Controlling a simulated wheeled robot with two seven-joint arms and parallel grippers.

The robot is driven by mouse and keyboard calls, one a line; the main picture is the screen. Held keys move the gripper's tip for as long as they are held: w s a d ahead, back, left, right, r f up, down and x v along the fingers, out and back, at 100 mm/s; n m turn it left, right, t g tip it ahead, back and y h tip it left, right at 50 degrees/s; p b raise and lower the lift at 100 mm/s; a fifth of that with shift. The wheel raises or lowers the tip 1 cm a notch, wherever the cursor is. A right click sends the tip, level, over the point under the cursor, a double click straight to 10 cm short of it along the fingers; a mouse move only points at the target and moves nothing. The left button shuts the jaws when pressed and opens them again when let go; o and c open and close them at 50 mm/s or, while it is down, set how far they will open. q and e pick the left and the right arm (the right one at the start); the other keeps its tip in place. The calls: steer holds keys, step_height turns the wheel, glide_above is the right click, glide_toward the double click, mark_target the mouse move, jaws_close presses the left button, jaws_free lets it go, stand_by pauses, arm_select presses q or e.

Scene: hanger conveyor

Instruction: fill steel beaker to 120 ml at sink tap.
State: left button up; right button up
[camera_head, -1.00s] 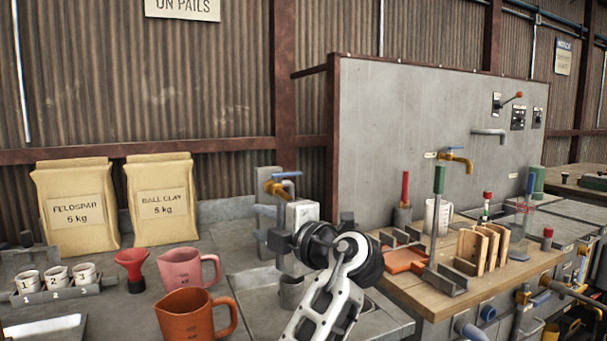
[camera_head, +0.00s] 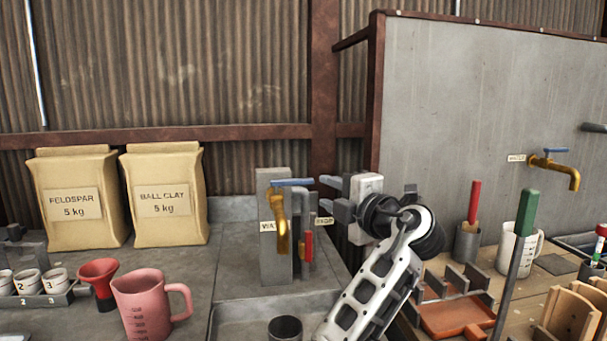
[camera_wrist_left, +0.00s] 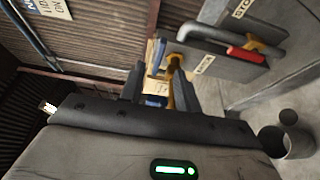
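A brass tap (camera_head: 281,222) with a blue lever (camera_head: 291,182) stands on a grey block behind the sink basin (camera_head: 235,312). The steel beaker (camera_head: 286,328) stands upright below and in front of the tap, its lower part cut off by the frame edge; a dark grey cup shape shows in the wrist view (camera_wrist_left: 297,140). Its water level cannot be seen. My left gripper (camera_head: 330,194) is open and empty, just right of the tap near lever height. In the wrist view the tap and blue lever (camera_wrist_left: 158,57) show between the fingers. My right gripper is out of view.
A red-handled valve (camera_head: 309,247) sits close right of the tap, beside a STOP label. A pink jug (camera_head: 147,305) and red funnel (camera_head: 99,280) stand left. Clay bags (camera_head: 167,196) stand behind. A wooden bench with tools and an orange tray (camera_head: 455,316) lies right.

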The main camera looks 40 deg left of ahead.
mark_target(306, 183)
arm_select(q)
steer(key=p+x, duration=0.3)
steer(key=x, duration=0.8)
steer(key=shift+w+a+f, duration=0.1)
steer(key=shift+w+a, duration=0.1)
steer(key=shift+a, duration=0.1)
jaws_close()
